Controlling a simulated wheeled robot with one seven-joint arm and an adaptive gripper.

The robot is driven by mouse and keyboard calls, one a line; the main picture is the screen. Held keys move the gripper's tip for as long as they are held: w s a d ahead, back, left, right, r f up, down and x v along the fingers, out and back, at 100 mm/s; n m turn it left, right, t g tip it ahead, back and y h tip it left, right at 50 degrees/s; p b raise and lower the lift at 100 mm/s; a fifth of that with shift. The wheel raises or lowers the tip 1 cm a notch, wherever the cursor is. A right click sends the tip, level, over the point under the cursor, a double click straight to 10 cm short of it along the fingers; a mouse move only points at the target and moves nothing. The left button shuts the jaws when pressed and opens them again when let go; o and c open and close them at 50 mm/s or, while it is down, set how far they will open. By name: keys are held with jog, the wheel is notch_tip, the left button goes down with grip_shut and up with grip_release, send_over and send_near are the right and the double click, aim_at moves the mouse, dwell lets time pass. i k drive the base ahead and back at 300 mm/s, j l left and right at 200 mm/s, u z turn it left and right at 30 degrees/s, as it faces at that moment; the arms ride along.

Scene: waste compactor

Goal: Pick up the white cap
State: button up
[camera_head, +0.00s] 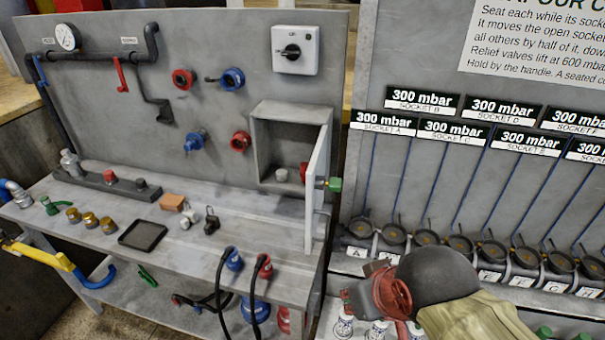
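A small whitish round piece (281,174), which looks like the white cap, sits inside the open grey wall box, left of a red piece (303,172). Another small pale piece (187,218) lies on the bench by an orange block; I cannot tell whether it is a cap. My gripper (361,282), red, is at the lower right, in front of the socket panel and well to the right of and below the box. Its two fingers appear apart, with nothing seen between them. My arm hides part of the panel's lower edge.
The box (253,150) has its door (317,190) swung out toward me, standing on its right side. The bench (190,262) holds a black tray (143,235), several brass fittings and hanging hoses. Black sockets (460,244) line the right panel.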

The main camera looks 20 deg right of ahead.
aim_at(282, 175)
jog(key=j+z, duration=0.1)
jog(key=z, duration=0.25)
jog(key=j+z, duration=0.1)
jog(key=z, duration=0.3)
jog(key=j+z, duration=0.1)
jog(key=z, duration=0.25)
jog(key=k+j+z, duration=0.25)
jog(key=j, duration=0.15)
jog(key=j+z, duration=0.2)
jog(key=j, duration=0.2)
jog(key=k+j+z, duration=0.5)
jog(key=j, duration=0.6)
jog(key=i, duration=0.25)
